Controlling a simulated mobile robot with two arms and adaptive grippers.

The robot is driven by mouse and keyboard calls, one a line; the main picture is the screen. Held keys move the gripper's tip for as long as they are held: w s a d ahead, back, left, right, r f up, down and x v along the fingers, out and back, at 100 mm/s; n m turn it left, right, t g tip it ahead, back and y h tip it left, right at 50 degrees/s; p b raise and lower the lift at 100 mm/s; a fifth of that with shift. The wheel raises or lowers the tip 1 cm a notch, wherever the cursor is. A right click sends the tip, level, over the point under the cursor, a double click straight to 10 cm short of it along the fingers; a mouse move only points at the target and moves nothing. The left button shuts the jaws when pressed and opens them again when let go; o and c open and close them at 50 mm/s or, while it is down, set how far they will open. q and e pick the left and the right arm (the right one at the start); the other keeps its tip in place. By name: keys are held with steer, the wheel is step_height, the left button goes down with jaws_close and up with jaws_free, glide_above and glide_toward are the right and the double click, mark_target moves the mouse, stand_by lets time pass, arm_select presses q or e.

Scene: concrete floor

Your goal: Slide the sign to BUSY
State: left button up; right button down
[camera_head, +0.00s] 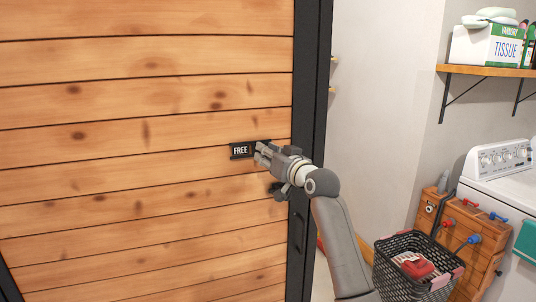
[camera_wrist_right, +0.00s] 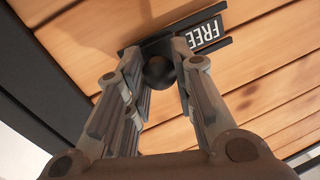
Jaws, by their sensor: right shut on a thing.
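The sign (camera_head: 240,151) is a small dark plate on the wooden door, and it reads FREE in white letters. It also shows in the right wrist view (camera_wrist_right: 207,33), with the word tilted. A dark round knob (camera_wrist_right: 158,70) shows between the fingers of my right gripper. My right gripper (camera_head: 263,153) is at the right part of the sign, shut on the knob. Its fingers hide part of the sign in the head view. My left gripper is not in view.
The door of horizontal wooden planks (camera_head: 130,100) has a black frame (camera_head: 309,80). To the right are a black basket (camera_head: 400,285), a wooden crate (camera_head: 470,235), a white washing machine (camera_head: 505,185) and a wall shelf (camera_head: 490,70) with a tissue box.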

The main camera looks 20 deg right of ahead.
mark_target(236, 150)
steer(key=a+p, duration=0.2)
steer(key=a, duration=0.4)
steer(key=shift+s+a, duration=0.1)
steer(key=shift+a, duration=0.1)
steer(key=shift+d, duration=0.15)
steer(key=c, duration=1.5)
jaws_free()
steer(key=o, duration=0.3)
steer(key=shift+a, duration=0.25)
steer(key=shift+d, duration=0.15)
